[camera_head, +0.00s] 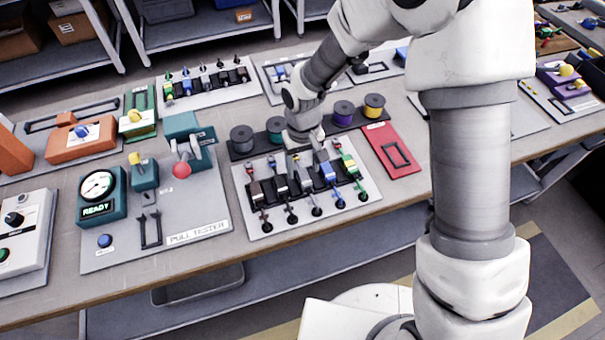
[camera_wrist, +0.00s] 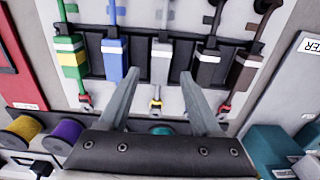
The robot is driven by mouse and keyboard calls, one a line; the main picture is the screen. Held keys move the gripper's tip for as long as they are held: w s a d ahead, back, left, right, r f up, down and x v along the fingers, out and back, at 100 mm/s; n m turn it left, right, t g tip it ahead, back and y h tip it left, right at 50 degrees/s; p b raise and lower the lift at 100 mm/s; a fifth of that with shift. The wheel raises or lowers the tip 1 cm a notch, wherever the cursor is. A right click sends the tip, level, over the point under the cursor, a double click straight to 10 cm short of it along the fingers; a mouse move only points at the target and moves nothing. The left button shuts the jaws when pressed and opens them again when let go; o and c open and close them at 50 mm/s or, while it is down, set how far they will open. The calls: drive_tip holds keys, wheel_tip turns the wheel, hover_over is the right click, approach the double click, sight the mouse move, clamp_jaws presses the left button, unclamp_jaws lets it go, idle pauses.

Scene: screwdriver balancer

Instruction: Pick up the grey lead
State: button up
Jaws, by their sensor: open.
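The grey lead (camera_wrist: 160,62) is the middle one of a row of leads in a black rack on a light board. It also shows in the head view (camera_head: 305,181), just in front of my gripper. My gripper (camera_wrist: 160,76) is open, its two fingers apart on either side of the grey lead's line in the wrist view. Nothing is held. I cannot tell how high the fingertips are above the lead. In the head view my gripper (camera_head: 303,141) hangs over the back of the board, and its fingertips are hard to make out.
A blue lead (camera_wrist: 113,60) and a black lead (camera_wrist: 208,66) flank the grey one closely. Green (camera_wrist: 71,57) and brown (camera_wrist: 243,72) leads are at the ends. Coloured spools (camera_head: 343,111) stand behind the board. A pull tester (camera_head: 182,200) is left, a red plate (camera_head: 391,150) right.

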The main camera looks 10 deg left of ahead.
drive_tip(key=shift+f, duration=0.95)
drive_tip(key=shift+c, duration=0.3)
clamp_jaws()
drive_tip(key=shift+r, duration=0.15)
